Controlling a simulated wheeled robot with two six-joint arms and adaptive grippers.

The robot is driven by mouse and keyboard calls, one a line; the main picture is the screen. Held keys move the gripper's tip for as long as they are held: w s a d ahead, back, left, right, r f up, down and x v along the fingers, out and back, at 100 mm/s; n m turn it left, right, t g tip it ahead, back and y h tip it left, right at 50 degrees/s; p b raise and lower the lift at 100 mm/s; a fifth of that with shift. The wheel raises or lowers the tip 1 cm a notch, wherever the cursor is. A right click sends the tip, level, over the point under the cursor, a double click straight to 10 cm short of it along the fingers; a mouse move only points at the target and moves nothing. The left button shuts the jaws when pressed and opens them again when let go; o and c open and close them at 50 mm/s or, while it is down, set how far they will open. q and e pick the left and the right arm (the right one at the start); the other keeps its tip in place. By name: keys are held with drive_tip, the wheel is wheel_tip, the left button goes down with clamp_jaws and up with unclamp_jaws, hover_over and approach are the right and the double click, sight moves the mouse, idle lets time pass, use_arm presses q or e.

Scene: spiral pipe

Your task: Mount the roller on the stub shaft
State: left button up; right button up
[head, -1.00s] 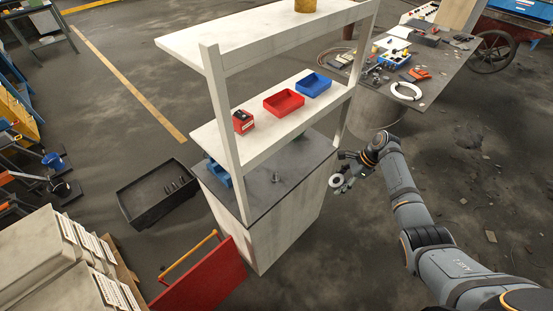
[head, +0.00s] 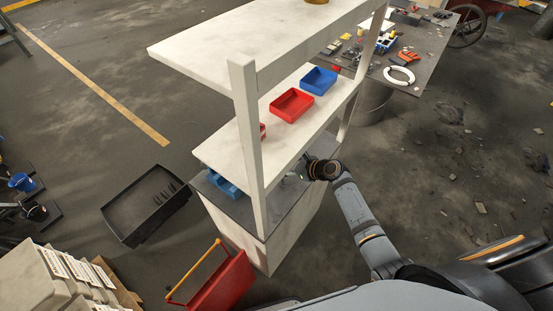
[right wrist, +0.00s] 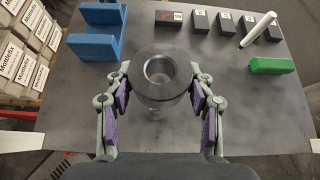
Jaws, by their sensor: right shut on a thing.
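The roller (right wrist: 160,74) is a dark grey, thick-walled cylinder with a round bore, seen from above in the right wrist view. My right gripper (right wrist: 160,92) is shut on it, with purple-padded fingers on both sides. The roller is above the dark grey worktop (right wrist: 90,105). In the head view my right gripper (head: 306,167) is under the middle shelf, partly hidden. My left gripper is not in view.
A blue block (right wrist: 98,45), small black blocks (right wrist: 200,20), a white rod (right wrist: 258,30) and a green block (right wrist: 272,65) are on the worktop. The white middle shelf (head: 240,145) hangs over it. A shelf post (head: 246,140) stands at the near left corner.

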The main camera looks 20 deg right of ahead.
sight(286, 178)
drive_tip(key=shift+s+d+r, duration=0.25)
drive_tip(key=shift+s+d, duration=0.05)
drive_tip(key=shift+s, duration=0.15)
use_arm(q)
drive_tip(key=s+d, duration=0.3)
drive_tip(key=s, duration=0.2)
use_arm(e)
drive_tip(key=shift+w, duration=0.1)
drive_tip(key=shift+w+a, duration=0.1)
drive_tip(key=shift+r+p, duration=0.1)
drive_tip(key=shift+p, duration=0.4)
drive_tip(key=shift+f+b, duration=0.85)
drive_tip(key=shift+f, duration=0.1)
wheel_tip(286, 178, down, 3)
drive_tip(key=shift+b, duration=1.1)
drive_tip(key=shift+f+b, duration=0.35)
drive_tip(key=shift+f, duration=0.25)
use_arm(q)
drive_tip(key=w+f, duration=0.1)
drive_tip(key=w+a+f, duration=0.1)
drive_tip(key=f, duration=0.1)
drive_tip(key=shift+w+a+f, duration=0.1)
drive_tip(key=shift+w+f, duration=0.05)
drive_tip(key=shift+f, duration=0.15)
